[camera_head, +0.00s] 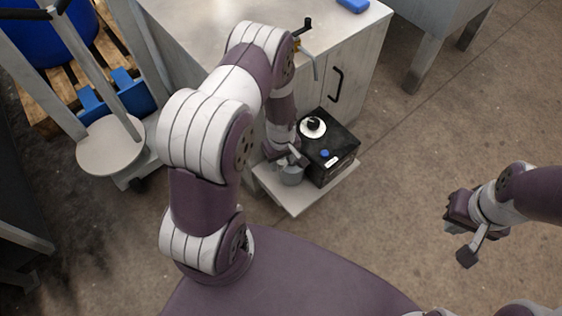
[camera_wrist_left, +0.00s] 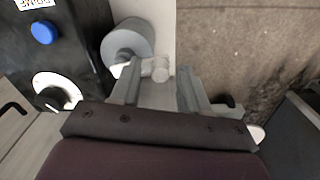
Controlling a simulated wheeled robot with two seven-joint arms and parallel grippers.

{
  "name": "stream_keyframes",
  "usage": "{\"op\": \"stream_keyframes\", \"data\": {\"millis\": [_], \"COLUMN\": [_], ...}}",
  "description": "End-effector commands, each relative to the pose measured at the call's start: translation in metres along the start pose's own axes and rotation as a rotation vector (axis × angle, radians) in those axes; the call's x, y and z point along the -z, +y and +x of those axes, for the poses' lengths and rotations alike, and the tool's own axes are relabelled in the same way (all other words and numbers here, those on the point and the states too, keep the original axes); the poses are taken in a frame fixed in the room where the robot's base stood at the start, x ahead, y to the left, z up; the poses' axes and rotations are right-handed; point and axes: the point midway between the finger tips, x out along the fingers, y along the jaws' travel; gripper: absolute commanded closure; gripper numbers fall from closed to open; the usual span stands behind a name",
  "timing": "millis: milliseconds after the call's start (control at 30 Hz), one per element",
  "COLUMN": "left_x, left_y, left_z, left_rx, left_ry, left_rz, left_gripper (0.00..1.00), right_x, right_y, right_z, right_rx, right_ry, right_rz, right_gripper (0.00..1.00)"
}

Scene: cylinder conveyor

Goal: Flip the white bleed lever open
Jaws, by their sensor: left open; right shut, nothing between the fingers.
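A black box (camera_head: 330,152) with a white dial, black knob and blue button stands on a low pale shelf. A grey cylinder (camera_head: 291,177) sits beside it and also shows in the left wrist view (camera_wrist_left: 128,42). A small whitish fitting (camera_wrist_left: 157,70) juts from beside the cylinder; it may be the bleed lever, but its position is not clear. My left gripper (camera_head: 284,158) is over the cylinder's side of the box; in the wrist view its fingers (camera_wrist_left: 158,90) are apart, with the fitting just beyond the gap. My right gripper (camera_head: 453,226) is shut and empty, off to the right.
A pale cabinet (camera_head: 345,85) with black handles stands behind the box. A tap-like bent pipe (camera_head: 308,55) and a blue item (camera_head: 353,5) are at its top. A stool-like round plate (camera_head: 110,146) stands left. The floor at right is clear.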

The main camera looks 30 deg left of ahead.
Motion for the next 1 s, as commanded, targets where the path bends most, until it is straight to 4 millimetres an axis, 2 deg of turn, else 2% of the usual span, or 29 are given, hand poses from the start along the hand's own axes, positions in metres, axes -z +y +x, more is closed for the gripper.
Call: {"op": "stream_keyframes", "data": {"millis": [300, 367, 433, 467, 600, 733, 1000], "left_x": [0.000, 0.000, 0.000, 0.000, 0.001, 0.006, 0.009], "left_y": [0.000, 0.000, 0.000, 0.000, 0.000, -0.002, -0.002], "left_z": [0.005, 0.005, 0.005, 0.005, 0.004, 0.002, 0.005], "left_rx": [0.000, 0.000, 0.000, 0.000, 0.000, 0.000, -0.001], "left_ry": [0.000, 0.000, 0.000, 0.000, 0.000, 0.000, 0.001], "left_rz": [0.001, 0.001, 0.001, 0.001, 0.010, 0.120, 0.168], "left_gripper": [0.55, 0.71, 0.94, 1.00, 1.00, 1.00, 1.00], "right_x": [0.000, 0.000, 0.000, 0.000, 0.000, 0.002, 0.001], "right_y": [0.000, 0.000, 0.000, 0.000, 0.000, 0.000, 0.000], "right_z": [0.001, 0.001, 0.001, 0.001, -0.001, -0.011, -0.011], "right_rx": [0.000, 0.000, 0.000, 0.000, 0.000, 0.000, 0.000], "right_ry": [0.000, 0.000, 0.000, 0.000, 0.000, 0.000, 0.000], "right_rz": [0.000, 0.000, 0.000, 0.000, 0.000, 0.000, 0.000], "right_gripper": [1.00, 1.00, 1.00, 1.00, 1.00, 1.00, 1.00]}}
